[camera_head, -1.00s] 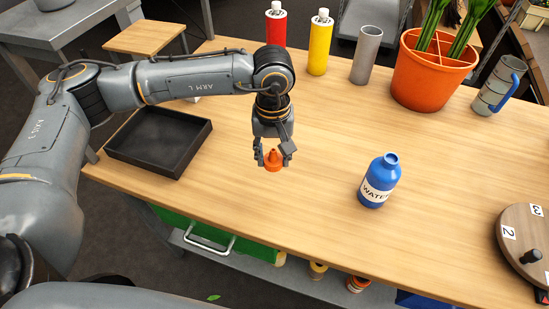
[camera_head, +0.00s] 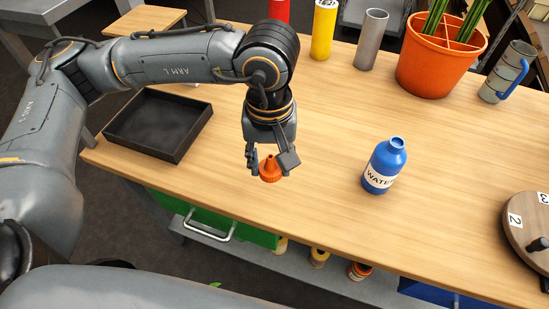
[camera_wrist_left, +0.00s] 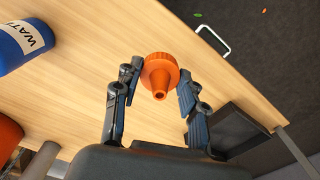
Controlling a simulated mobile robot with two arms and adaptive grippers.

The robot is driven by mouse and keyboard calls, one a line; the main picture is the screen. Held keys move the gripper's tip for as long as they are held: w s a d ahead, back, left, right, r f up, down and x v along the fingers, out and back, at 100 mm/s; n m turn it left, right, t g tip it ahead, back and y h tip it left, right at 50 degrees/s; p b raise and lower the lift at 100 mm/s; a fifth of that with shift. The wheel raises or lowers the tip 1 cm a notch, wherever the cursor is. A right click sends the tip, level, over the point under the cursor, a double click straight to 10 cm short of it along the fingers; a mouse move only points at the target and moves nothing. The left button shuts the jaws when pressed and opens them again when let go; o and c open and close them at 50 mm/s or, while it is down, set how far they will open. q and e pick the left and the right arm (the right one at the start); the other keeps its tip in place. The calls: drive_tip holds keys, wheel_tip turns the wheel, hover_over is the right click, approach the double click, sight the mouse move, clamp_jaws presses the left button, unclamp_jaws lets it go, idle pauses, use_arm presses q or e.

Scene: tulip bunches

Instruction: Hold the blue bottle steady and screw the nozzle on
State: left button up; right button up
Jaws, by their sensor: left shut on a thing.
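The orange nozzle (camera_head: 270,169) is held between the fingers of my left gripper (camera_head: 268,166), near the table's front edge. In the left wrist view the nozzle (camera_wrist_left: 160,75) sits between the two fingertips of my left gripper (camera_wrist_left: 155,85), its narrow tip pointing towards the camera. The blue bottle (camera_head: 384,166) with a white "WATER" label stands upright on the table, to the right of the gripper and apart from it. Its open neck is bare. Part of the bottle (camera_wrist_left: 22,42) shows at the left in the wrist view. My right gripper is not in view.
A black tray (camera_head: 148,158) lies at the table's left end. A round wooden turntable (camera_head: 520,205) is at right. The table's middle is clear.

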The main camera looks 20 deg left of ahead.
use_arm(q)
drive_tip(key=w+a+m, duration=0.3)
drive_tip(key=a, duration=0.4)
drive_tip(key=shift+w+a+f, duration=0.2)
drive_tip(key=shift+w, duration=0.15)
